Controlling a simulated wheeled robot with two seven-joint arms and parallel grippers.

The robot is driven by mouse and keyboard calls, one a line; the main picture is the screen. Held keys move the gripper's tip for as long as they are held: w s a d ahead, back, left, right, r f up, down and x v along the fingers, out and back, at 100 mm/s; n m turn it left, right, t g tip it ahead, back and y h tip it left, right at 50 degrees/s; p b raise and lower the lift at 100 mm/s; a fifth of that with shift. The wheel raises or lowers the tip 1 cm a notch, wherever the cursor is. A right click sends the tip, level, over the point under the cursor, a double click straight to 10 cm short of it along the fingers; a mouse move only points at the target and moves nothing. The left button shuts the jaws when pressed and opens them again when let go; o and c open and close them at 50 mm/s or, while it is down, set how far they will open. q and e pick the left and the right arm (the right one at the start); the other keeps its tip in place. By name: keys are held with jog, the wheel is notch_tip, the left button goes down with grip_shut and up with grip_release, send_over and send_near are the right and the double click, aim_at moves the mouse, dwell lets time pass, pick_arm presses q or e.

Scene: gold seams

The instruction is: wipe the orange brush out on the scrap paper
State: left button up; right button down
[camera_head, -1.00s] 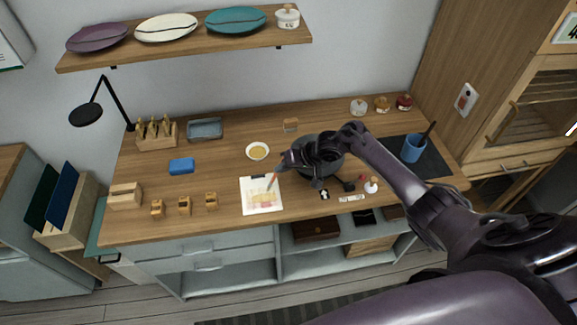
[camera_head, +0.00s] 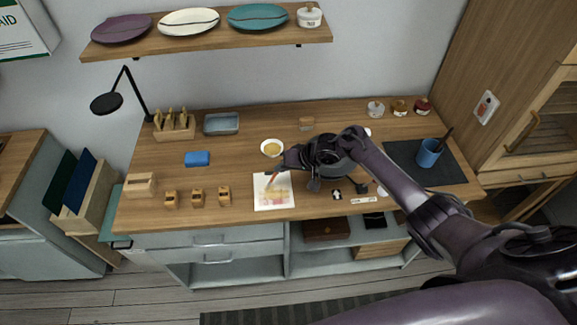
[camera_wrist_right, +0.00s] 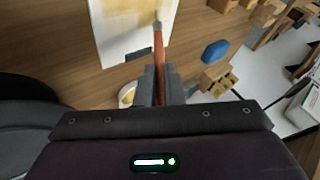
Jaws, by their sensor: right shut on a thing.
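The scrap paper (camera_head: 264,204) is a white sheet with yellow, orange and pink smears, flat near the front edge of the wooden table. My right gripper (camera_head: 284,166) is above its back right part, shut on the orange brush (camera_head: 271,181). The brush slants down to the left, its tip over the paper; I cannot tell whether it touches. In the right wrist view the brush (camera_wrist_right: 159,50) sticks out between the grey fingers (camera_wrist_right: 162,80), its tip over the smeared paper (camera_wrist_right: 110,25). My left gripper does not show.
A small bowl of yellow-gold stuff (camera_head: 272,148) stands just behind the paper. A blue block (camera_head: 197,159) and small wooden holders (camera_head: 197,198) are to the left. A dark round pot, partly hidden by my arm, is right. A blue cup (camera_head: 429,153) stands on a dark mat (camera_head: 400,153).

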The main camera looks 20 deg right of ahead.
aim_at(274, 175)
jog(key=shift+w+a, duration=0.25)
jog(key=shift+a, duration=0.5)
jog(key=shift+w+a, duration=0.2)
jog(key=shift+a, duration=0.5)
jog(key=shift+d, duration=0.1)
jog(key=shift+s+d+f, duration=0.1)
jog(key=shift+s+d, duration=0.15)
jog(key=shift+d, duration=0.35)
jog(key=shift+s+d, duration=0.2)
jog(key=shift+d, duration=0.35)
jog(key=shift+s+d, duration=0.3)
jog(key=shift+d, duration=0.85)
jog(key=shift+s+d, duration=0.3)
jog(key=shift+d, duration=0.8)
jog(key=shift+s+d, duration=0.3)
jog(key=shift+d, duration=0.85)
notch_tip(274, 175, up, 6)
